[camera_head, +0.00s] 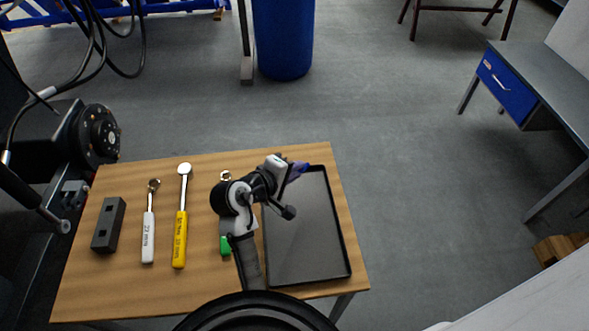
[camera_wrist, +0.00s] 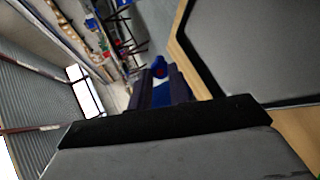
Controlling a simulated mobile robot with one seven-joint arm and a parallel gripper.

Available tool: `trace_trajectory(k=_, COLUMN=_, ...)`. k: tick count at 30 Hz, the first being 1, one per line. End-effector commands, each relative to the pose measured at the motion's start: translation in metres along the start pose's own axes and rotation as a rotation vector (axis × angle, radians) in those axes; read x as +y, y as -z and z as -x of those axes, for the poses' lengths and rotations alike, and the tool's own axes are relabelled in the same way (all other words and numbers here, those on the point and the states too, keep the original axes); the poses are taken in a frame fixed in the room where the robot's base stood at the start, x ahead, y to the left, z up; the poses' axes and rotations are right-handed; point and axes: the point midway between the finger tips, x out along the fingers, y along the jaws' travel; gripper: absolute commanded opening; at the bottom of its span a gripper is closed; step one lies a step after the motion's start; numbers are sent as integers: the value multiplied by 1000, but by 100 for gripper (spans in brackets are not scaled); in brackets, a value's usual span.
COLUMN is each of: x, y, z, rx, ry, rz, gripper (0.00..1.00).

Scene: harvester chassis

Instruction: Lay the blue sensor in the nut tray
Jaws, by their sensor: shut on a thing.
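My gripper (camera_head: 291,170) is over the back end of the nut tray (camera_head: 333,231), a dark flat tray with a low rim on the right side of the wooden table. The gripper is shut on the blue sensor (camera_head: 299,169), of which only a small blue piece shows at the fingertips. In the wrist view the blue sensor (camera_wrist: 161,93) shows between the dark fingers, and part of the tray (camera_wrist: 262,48) fills the upper right. The sensor appears above the tray; I cannot tell the exact height. My arm covers part of the tray's left edge.
On the wooden table (camera_head: 138,290), left of the tray, are a green-handled tool (camera_head: 225,245), a yellow-handled wrench (camera_head: 181,235), a white-handled wrench (camera_head: 149,235) and a dark block (camera_head: 108,225). A black hub (camera_head: 99,137) stands at the left. The tray's visible floor is clear.

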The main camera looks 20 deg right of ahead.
Motion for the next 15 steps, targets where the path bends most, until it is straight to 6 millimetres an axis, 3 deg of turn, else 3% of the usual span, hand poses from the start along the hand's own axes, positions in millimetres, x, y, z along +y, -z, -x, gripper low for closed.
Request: trace_trajectory(k=15, x=-42, y=0, z=-22, rx=-1, ry=1, rz=1, gripper=0)
